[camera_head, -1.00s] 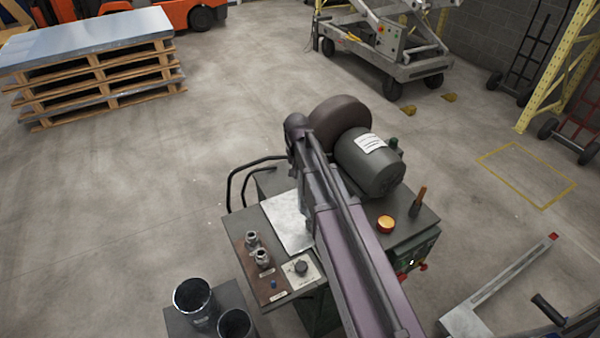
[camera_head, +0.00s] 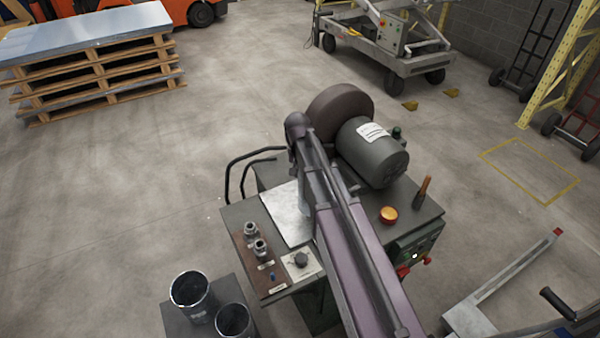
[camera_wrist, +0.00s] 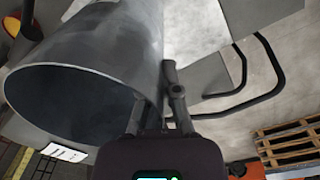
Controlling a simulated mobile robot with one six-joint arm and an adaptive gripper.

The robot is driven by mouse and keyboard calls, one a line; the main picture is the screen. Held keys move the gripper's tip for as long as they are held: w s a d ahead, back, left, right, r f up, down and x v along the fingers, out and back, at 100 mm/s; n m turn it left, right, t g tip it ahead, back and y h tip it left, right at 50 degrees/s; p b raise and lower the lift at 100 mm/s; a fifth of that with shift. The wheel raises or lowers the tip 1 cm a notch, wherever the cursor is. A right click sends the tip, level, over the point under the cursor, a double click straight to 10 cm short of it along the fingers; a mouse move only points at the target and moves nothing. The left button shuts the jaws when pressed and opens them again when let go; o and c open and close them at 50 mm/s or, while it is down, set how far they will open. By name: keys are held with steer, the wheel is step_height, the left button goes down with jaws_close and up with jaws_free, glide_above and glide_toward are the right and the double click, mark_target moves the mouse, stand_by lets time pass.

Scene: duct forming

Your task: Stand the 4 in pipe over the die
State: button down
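A large grey pipe (camera_wrist: 125,55) fills the upper left of the wrist view, its round open end towards the camera. My gripper (camera_wrist: 158,108) has one finger inside the rim and the other along the outer wall, so it is shut on the pipe wall. In the head view my arm hides the gripper and most or all of the pipe, above the machine bench (camera_head: 400,215). I cannot pick out the die for certain; the pipe or my arm may hide it.
Two dark open cylinders (camera_head: 190,293) stand on a side stand at lower left. Open floor lies left.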

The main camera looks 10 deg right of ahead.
steer(key=shift+f+b, duration=2.6)
steer(key=shift+f, duration=0.25)
steer(key=shift+f+b, duration=0.3)
steer(key=c, duration=0.7)
jaws_free()
steer(key=shift+r, duration=0.2)
